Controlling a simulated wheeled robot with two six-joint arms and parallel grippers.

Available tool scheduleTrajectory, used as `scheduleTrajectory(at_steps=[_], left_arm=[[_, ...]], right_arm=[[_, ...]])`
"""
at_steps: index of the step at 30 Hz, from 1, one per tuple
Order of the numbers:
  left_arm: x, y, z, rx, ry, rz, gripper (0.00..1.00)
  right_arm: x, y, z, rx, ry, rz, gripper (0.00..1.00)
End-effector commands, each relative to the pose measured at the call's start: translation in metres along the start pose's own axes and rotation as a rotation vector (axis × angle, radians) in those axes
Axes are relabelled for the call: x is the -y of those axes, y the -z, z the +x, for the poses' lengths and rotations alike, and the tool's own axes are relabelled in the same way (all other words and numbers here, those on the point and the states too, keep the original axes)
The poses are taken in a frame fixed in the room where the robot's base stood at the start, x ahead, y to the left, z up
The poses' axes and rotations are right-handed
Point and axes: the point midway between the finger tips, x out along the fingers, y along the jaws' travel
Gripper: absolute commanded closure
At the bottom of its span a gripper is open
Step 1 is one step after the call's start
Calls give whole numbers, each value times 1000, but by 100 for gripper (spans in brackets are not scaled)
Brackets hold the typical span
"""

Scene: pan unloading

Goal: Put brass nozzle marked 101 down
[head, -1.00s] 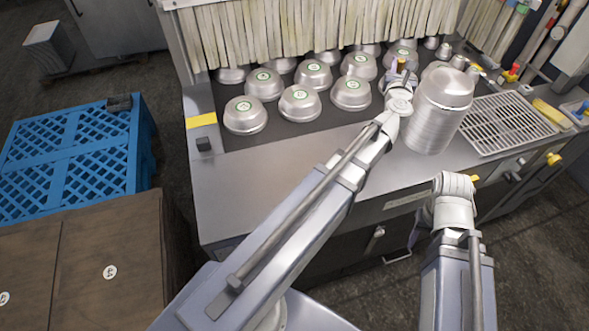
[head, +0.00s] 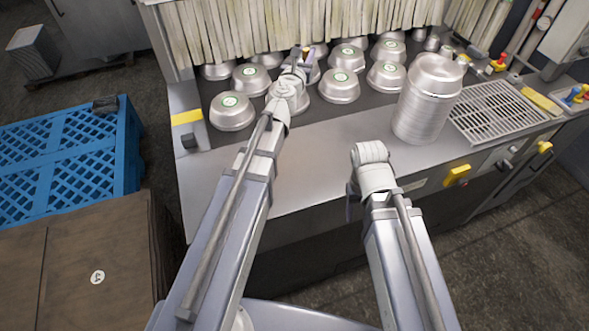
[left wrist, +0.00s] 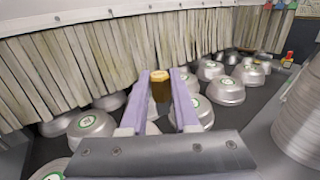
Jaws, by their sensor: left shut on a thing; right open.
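My left gripper (head: 303,60) is at the middle of the dark belt, above the upturned pans. In the left wrist view its two lilac fingers (left wrist: 160,103) are shut on a brass nozzle (left wrist: 160,84), a short brass-coloured piece. Its 101 mark cannot be read. In the head view the nozzle is hard to make out at the gripper. Pans lie below and around the fingers. My right arm ends over the front edge of the steel counter. Its gripper (head: 352,204) is mostly hidden behind the wrist and holds nothing that I can see.
Several upturned metal pans (head: 340,86) with green-ringed labels stand on the belt before a strip curtain (head: 310,25). A tall pan stack (head: 428,100) stands right, beside a grated tray (head: 497,112). The steel counter front (head: 310,160) is clear. A blue pallet (head: 70,150) is left.

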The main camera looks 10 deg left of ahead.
Motion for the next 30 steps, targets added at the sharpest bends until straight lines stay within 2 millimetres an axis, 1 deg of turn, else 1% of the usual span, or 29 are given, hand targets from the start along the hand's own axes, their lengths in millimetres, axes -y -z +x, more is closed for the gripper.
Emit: scheduleTrajectory(at_steps=[1,5,8,11,15,18,21,24,27,30], left_arm=[[4,18,-2,0,74,0,100],[23,39,-16,0,293,0,100],[36,55,-33,0,460,0,100],[47,71,-58,0,628,0,100],[56,91,-98,0,848,0,100],[58,102,-126,0,980,0,100],[58,110,-151,0,1085,0,100],[58,114,-168,0,1158,0,100],[57,116,-178,0,1199,0,100],[56,117,-182,0,1216,0,100]], right_arm=[[2,1,18,0,0,0,41],[4,2,39,0,0,0,41],[5,3,55,0,0,0,41],[7,4,70,0,0,1,41],[9,5,90,0,0,1,41],[10,6,101,0,0,1,41],[10,6,109,0,0,1,41],[11,7,114,0,0,1,41],[11,7,116,0,0,1,41],[11,7,116,0,0,1,41]])
